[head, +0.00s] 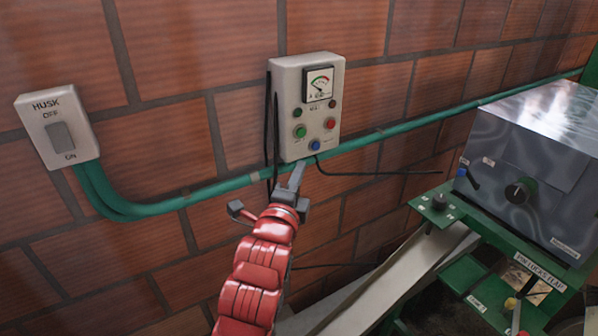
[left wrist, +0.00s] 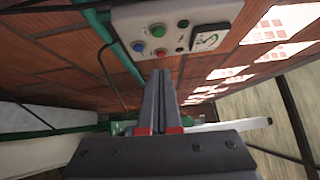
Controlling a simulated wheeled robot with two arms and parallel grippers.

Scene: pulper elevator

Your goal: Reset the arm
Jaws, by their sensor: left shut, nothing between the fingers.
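My left gripper (head: 298,172) shows in the head view at the end of my red arm. Its fingers are shut with nothing between them and point up toward the lower edge of a grey control box (head: 289,90) on the brick wall. In the left wrist view the shut fingers (left wrist: 161,76) point at the wall below the box (left wrist: 125,20), seemingly clear of it. The box has a gauge (head: 319,84), a green button (head: 300,131), a red button (head: 331,123) and a blue button (head: 315,145). My right gripper is not in view.
A HUSK switch box (head: 57,131) with OFF and ON marks is on the wall at left. A green conduit (head: 180,202) runs along the wall. A metal-and-green machine (head: 540,150) with a knob stands at right, with a pale chute (head: 400,275) below.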

